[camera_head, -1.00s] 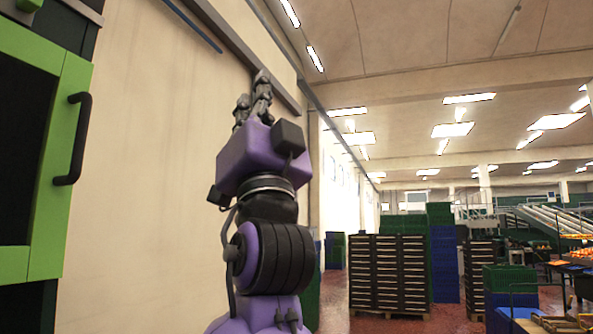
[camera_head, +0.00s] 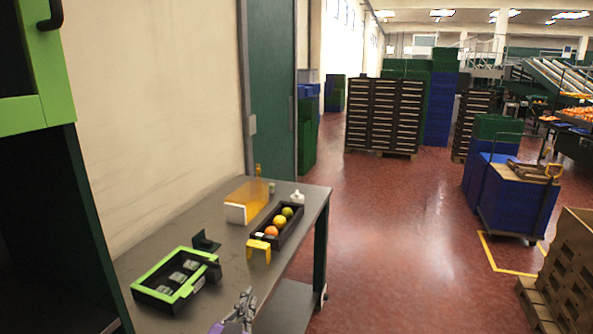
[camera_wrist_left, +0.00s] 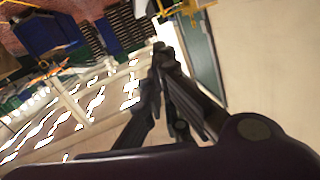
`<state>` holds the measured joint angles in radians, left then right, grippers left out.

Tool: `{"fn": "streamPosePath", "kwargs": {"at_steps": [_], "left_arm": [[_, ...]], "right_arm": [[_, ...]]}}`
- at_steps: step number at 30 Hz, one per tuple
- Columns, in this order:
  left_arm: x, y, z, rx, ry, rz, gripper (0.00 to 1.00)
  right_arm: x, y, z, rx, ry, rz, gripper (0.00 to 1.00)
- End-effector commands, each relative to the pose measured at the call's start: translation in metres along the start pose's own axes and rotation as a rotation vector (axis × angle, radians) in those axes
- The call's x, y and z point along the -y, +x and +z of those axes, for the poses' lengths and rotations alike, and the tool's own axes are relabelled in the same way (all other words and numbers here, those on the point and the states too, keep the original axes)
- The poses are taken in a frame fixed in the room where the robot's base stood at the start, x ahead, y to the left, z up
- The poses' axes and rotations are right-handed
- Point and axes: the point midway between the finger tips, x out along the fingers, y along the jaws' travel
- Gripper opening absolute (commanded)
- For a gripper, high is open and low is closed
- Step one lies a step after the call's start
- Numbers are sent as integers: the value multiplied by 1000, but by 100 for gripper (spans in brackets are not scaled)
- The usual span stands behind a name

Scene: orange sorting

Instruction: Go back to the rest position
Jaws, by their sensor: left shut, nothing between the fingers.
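My left gripper (camera_head: 244,302) shows at the bottom of the head view, in front of the table's front edge. It also shows in the left wrist view (camera_wrist_left: 160,62), where its dark fingers are together with nothing between them. Most of my left arm is out of the head view. My right gripper is not in view.
A grey table (camera_head: 222,262) stands along the wall. On it are a green-rimmed tray (camera_head: 142,290), a black tray (camera_head: 291,232) with several fruits, and a yellow bracket (camera_head: 259,246). A green-framed cabinet (camera_head: 20,114) is at left. Open red floor (camera_head: 390,240) lies right.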

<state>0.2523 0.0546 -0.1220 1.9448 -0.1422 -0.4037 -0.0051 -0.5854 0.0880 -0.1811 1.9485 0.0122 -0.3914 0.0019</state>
Motion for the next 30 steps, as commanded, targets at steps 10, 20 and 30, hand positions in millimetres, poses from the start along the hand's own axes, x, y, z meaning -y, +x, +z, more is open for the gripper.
{"fn": "streamPosePath", "kwargs": {"at_steps": [10,20,30], "left_arm": [[-14,-177,206,414,-168,16,0],[-22,-346,301,708,-211,-22,0],[-23,-376,313,757,-215,-31,0]], "right_arm": [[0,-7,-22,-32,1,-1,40],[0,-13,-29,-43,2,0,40],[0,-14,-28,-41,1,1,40]]}}
